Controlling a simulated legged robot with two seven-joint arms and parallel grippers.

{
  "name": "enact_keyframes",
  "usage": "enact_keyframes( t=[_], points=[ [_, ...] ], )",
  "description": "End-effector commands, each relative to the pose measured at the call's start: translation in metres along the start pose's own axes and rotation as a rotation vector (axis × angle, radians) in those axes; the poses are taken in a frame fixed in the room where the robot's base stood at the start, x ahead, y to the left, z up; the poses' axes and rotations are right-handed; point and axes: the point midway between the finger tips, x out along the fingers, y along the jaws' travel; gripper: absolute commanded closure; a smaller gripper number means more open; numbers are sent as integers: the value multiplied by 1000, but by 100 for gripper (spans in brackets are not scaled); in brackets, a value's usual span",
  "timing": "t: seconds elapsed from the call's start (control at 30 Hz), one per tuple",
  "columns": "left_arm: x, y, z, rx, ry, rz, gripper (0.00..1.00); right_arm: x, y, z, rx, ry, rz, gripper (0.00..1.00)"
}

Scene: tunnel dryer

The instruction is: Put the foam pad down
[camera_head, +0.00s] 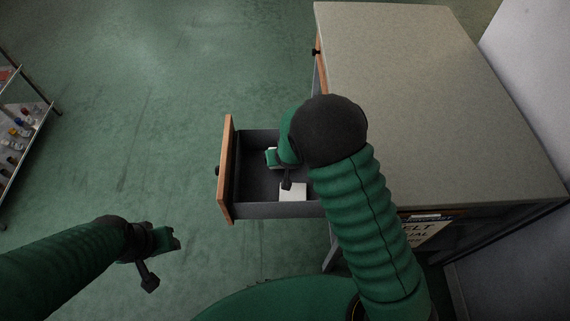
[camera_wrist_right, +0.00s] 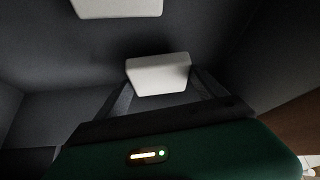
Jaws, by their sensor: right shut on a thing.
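My right gripper (camera_head: 271,157) reaches down into an open drawer (camera_head: 262,210). In the right wrist view my right gripper (camera_wrist_right: 160,92) is shut on a white foam pad (camera_wrist_right: 157,72), held between its fingertips close above the dark drawer floor. In the head view my arm and hand mostly hide the held pad. A second white pad (camera_head: 292,192) lies in the drawer near its front-side wall; a white pad also shows at the top of the right wrist view (camera_wrist_right: 117,7). My left gripper (camera_head: 172,238) is over the floor, away from the drawer; its jaw opening is unclear.
The drawer has a wooden front (camera_head: 227,170) with a dark knob and slides out from a cabinet with a grey, clear top (camera_head: 440,90). A shelf rack (camera_head: 20,135) with small items stands at the far left. The green floor between is open.

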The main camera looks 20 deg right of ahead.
Motion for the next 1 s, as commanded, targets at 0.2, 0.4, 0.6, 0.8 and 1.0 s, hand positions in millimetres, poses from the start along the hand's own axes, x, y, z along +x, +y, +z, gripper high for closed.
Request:
enact_keyframes(
  t=[0.2, 0.4, 0.6, 0.8, 1.0],
  points=[
    [9, 0, 2, 0, 0, 0, 56, 25, 0, 16, 0, 0, 0, 57],
    [9, 0, 2, 0, 0, 0, 56, 25, 0, 16, 1, 0, 0, 57],
    [8, 0, 2, 0, 0, 0, 56, 24, 0, 16, 0, 0, 0, 0],
    [8, 0, 2, 0, 0, 0, 56, 24, 0, 15, 0, 0, 0, 0],
    [-2, 0, -1, 0, 0, 0, 56, -5, -1, 12, 0, 3, -2, 0]
  ],
)
